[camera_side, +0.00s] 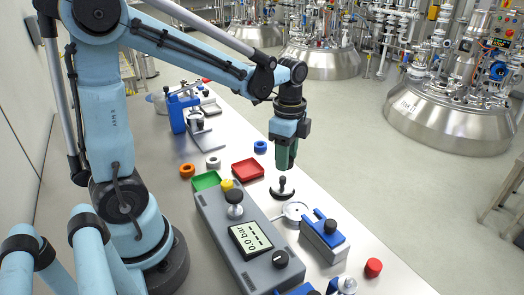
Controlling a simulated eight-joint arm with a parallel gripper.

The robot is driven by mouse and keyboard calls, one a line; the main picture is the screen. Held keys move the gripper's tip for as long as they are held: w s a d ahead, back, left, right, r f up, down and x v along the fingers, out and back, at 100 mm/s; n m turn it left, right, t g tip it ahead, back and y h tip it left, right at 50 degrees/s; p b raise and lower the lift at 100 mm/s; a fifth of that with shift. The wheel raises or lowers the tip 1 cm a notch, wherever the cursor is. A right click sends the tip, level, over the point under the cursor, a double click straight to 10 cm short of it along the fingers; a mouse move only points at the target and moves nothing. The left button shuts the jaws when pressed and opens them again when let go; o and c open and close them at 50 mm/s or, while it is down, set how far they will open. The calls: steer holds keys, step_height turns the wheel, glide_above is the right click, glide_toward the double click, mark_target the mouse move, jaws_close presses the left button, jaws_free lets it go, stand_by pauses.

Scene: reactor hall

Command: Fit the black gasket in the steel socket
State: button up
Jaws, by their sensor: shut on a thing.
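My gripper (286,166) hangs pointing down over the bench, with dark green fingers close together. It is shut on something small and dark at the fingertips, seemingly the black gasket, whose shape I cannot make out. A round steel fitting (295,211), which looks like the steel socket, lies on the bench below and slightly right of the gripper. A black knob on a dark disc (282,188) stands between the gripper and this fitting. The gripper is apart from both.
A grey gauge box (252,240) reads 0.0 bar. A blue clamp block (325,238) stands right of the fitting. A red cylinder (373,267) stands front right.

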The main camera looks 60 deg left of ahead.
mark_target(298, 211)
steer(key=d+m, duration=0.2)
steer(key=s+d+f+m, duration=0.1)
steer(key=d+m, duration=0.1)
steer(key=d, duration=0.1)
steer(key=d+m, duration=0.2)
steer(key=shift+s+d+f, duration=0.15)
steer(key=shift+d+f, duration=0.1)
steer(key=shift+d, duration=0.15)
steer(key=shift+f, duration=2.65)
steer(key=shift+f, duration=0.55)
steer(key=o, duration=1.1)
steer(key=shift+o, duration=0.2)
steer(key=o, duration=0.4)
steer(key=shift+o, duration=0.2)
steer(key=shift+r, duration=0.1)
step_height(298, 211, up, 7)
